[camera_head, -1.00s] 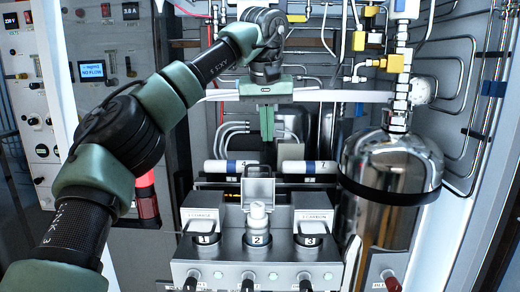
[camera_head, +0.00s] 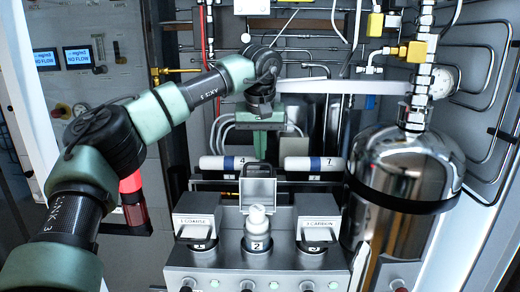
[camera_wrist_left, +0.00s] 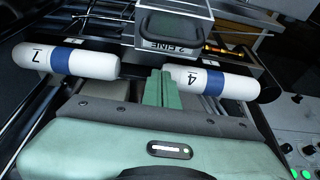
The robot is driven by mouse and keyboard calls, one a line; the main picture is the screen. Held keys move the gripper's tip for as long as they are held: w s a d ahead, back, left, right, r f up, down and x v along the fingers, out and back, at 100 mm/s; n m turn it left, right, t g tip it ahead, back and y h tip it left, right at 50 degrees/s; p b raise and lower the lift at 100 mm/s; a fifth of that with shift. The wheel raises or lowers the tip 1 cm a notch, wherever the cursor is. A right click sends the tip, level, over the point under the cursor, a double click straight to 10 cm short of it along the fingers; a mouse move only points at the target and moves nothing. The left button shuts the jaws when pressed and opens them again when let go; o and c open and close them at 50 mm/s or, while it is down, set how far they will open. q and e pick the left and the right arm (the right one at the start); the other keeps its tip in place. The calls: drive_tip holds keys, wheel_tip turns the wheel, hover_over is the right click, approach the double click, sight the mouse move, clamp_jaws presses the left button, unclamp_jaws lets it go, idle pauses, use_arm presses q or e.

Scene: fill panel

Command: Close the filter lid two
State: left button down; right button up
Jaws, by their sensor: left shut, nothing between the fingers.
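Filter lid two (camera_head: 258,190) stands open and upright behind its housing. A white filter (camera_head: 256,215) sits in the housing marked 2 in front of it. In the left wrist view, lid two (camera_wrist_left: 172,26) shows with the label 2 FINE. My left gripper (camera_head: 259,157) points down, its green fingers shut and empty. In the head view the fingertips appear just above the lid's top edge; contact cannot be told. The fingers show in the left wrist view (camera_wrist_left: 160,76), close to the lid. My right gripper is not in view.
Lid one (camera_head: 195,224) and lid three (camera_head: 318,228) are down on either side. White cylinders marked 4 (camera_head: 228,163) and 7 (camera_head: 313,164) lie behind the lids, left and right of my fingers. A large steel tank (camera_head: 405,180) stands at right.

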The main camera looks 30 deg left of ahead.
sight(260, 174)
use_arm(q)
drive_tip(key=s+d, duration=0.1)
drive_tip(key=s, duration=0.2)
drive_tip(key=shift+d+r+p, duration=0.35)
drive_tip(key=shift+d+r, duration=0.05)
drive_tip(key=shift+s+d, duration=0.1)
drive_tip(key=shift+s, duration=0.05)
drive_tip(key=shift+f, duration=0.2)
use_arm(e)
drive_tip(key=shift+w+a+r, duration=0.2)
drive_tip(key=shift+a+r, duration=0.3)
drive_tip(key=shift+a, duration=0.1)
